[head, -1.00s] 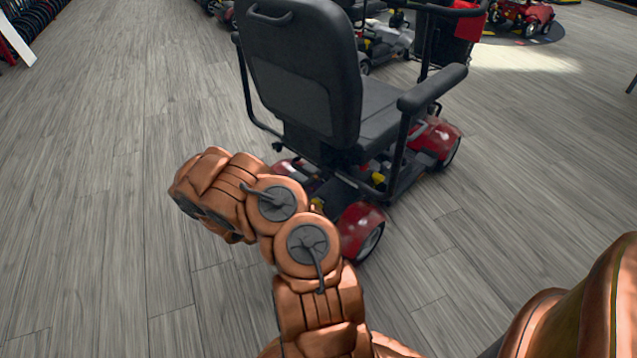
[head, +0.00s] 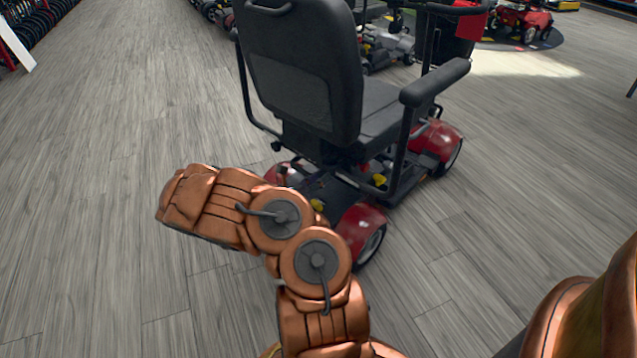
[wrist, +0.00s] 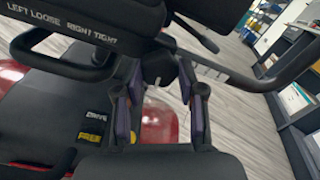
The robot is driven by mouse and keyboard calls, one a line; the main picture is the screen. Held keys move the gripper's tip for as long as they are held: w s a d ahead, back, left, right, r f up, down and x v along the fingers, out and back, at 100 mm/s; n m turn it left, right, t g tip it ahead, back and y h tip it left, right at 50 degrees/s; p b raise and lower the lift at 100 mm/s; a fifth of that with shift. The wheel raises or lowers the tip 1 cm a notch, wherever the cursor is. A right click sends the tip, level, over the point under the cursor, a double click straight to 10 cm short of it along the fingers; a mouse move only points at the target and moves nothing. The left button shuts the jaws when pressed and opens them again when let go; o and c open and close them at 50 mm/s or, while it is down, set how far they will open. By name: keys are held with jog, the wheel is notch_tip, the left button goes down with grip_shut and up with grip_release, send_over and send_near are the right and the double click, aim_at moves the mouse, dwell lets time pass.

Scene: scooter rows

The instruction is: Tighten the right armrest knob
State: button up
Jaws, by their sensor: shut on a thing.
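A mobility scooter (head: 300,85) with a black seat and red body stands in front of me, seen from behind in the head view. Its armrest pad (head: 435,82) is on the right. In the wrist view a small dark knob (wrist: 158,68) sits between the two fingers of my gripper (wrist: 160,80). My gripper is shut on the knob, one finger on each side. I cannot tell from the picture which armrest the knob serves. In the head view my gripper is hidden.
A black label (wrist: 65,17) in the wrist view reads "LEFT LOOSE RIGHT TIGHT". Dark tubes (wrist: 275,78) run close on both sides of my fingers. Red fenders (head: 362,225) lie below. The wooden floor (head: 90,150) on the left is clear.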

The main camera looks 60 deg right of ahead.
jog(key=shift+f+m, duration=0.1)
jog(key=shift+m, duration=0.5)
jog(key=shift+b, duration=0.3)
jog(key=o, duration=1.1)
jog(key=shift+o, duration=0.2)
jog(key=w+a, duration=0.2)
jog(key=a, duration=0.9)
jog(key=shift+a, duration=0.4)
